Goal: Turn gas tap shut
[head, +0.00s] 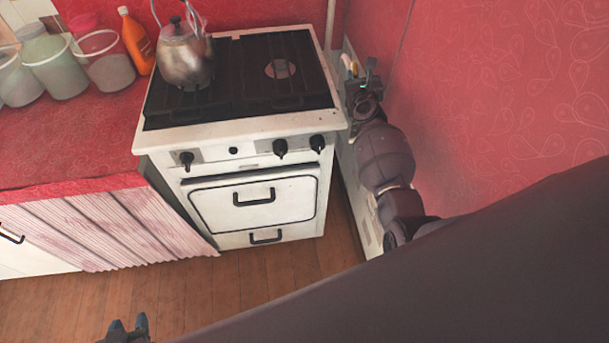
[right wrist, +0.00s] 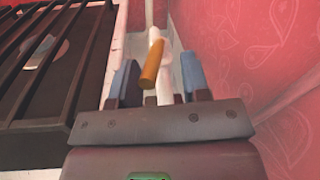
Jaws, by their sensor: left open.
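The gas tap's orange-yellow handle (right wrist: 152,65) shows in the right wrist view against a white pipe (right wrist: 165,92). The handle is slightly tilted and runs nearly along the pipe. My right gripper (right wrist: 159,78) is open, with one blue-grey finger on each side of the handle and visible gaps between. In the head view my right arm reaches into the gap right of the stove. There the right gripper (head: 358,75) is small beside the tap, whose handle (head: 347,62) is partly hidden. My left gripper (head: 129,325) is open and empty above the wooden floor at the bottom left.
A white stove (head: 250,240) with dark grates carries a metal kettle (head: 186,60). A red wall (head: 500,90) closes in on the right of my right arm. A red counter (head: 60,140) at left holds jars and an orange bottle (head: 136,42). The floor in front is clear.

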